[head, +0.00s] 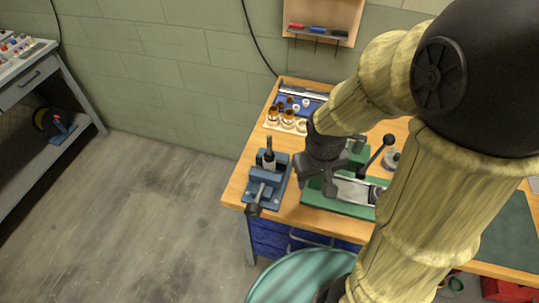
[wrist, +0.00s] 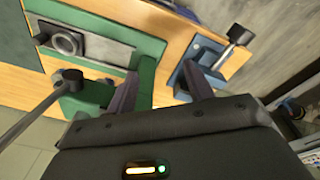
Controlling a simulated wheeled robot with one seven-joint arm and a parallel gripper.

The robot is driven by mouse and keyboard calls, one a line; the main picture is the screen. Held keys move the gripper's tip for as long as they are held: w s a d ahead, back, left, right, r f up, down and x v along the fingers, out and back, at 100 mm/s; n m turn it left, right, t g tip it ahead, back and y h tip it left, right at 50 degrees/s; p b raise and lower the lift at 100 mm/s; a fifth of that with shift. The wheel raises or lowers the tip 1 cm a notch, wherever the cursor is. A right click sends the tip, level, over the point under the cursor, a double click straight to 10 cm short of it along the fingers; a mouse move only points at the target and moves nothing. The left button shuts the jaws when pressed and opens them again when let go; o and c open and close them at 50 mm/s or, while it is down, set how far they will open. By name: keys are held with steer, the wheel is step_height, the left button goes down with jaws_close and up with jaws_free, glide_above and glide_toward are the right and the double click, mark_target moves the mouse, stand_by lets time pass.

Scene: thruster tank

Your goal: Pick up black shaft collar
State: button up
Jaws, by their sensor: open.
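I cannot make out a black shaft collar for certain. In the wrist view, a dark grey ring on a small block (wrist: 66,42) sits at one end of a steel plate on a green fixture; I cannot tell if it is the collar. My gripper (head: 315,184) is over the workbench, between the blue vise and the green fixture. In the wrist view my gripper (wrist: 160,88) has its two fingers apart with nothing seen between them. The arm hides part of the bench.
The green fixture (head: 325,202) has a black ball-ended lever (head: 388,140). Small bottles (head: 288,116) stand at the back. The floor (head: 150,210) on the left is clear.

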steer(key=w+a+n+t+h+p, duration=0.2)
steer(key=a+n+t+h+p, duration=0.2)
steer(key=a+n, duration=1.9)
steer(key=a+t+h, duration=0.1)
steer(key=t+h, duration=0.2)
steer(key=h, duration=0.3)
steer(key=shift+a+f, duration=0.1)
steer(key=p+x, duration=0.3)
steer(key=x, duration=0.9)
steer(key=shift+p, duration=0.3)
steer(key=shift+w, duration=0.15)
